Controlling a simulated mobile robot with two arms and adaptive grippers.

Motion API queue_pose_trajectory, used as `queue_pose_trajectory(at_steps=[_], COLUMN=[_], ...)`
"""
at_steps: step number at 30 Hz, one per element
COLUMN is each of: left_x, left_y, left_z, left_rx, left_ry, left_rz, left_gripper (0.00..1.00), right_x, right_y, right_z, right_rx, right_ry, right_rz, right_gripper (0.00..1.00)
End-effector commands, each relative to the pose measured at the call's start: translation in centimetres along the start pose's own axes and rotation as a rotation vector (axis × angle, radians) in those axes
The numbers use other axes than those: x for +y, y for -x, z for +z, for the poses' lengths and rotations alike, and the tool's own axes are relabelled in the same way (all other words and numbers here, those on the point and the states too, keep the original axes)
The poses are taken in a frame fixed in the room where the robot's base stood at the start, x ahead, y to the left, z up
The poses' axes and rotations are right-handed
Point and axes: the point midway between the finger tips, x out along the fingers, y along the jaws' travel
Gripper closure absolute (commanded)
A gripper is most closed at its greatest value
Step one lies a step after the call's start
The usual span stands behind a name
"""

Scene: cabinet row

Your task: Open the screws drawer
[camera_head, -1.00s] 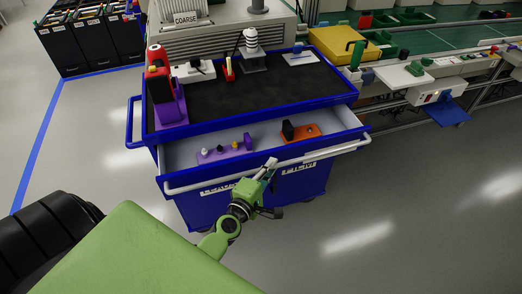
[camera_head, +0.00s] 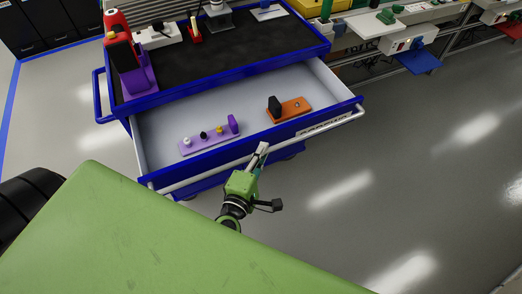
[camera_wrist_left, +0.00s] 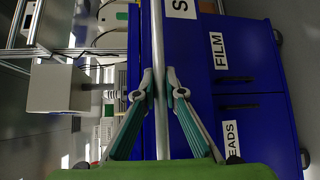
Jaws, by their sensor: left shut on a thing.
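The screws drawer (camera_head: 230,95) is the top drawer of a blue cart and stands well open in the head view. Its light handle bar (camera_head: 205,172) runs along the blue front. In the left wrist view both fingers (camera_wrist_left: 160,88) close around the upright-looking bar (camera_wrist_left: 158,35), beside a label of which only an "S" shows. My right gripper is not in view.
The drawer holds a purple block (camera_head: 208,138) with small knobs and an orange block (camera_head: 289,110). A red and purple holder (camera_head: 128,55) stands on the cart's black top. Floor to the right is clear.

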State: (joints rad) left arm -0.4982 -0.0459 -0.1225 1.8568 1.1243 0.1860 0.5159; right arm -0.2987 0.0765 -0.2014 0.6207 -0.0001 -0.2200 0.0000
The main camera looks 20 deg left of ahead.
Motion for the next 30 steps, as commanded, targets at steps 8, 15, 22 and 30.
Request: queue_pose_trajectory(at_steps=[8,15,22,30], left_x=[0.0,0.0,-0.1,-0.2], left_y=[0.0,0.1,2.9,8.5], left_z=[0.1,0.0,0.0,0.1], left_rx=[-0.003,-0.002,-0.003,-0.005], left_ry=[0.001,0.000,-0.003,-0.003], left_rz=[-0.001,-0.001,-0.004,-0.005], left_gripper=[0.72,0.72,0.72,0.72], right_x=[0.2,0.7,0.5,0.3], right_y=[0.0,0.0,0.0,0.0], right_z=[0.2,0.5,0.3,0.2], right_rx=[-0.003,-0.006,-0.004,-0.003], right_ry=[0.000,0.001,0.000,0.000], right_rz=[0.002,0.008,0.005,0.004], right_gripper=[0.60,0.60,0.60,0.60])
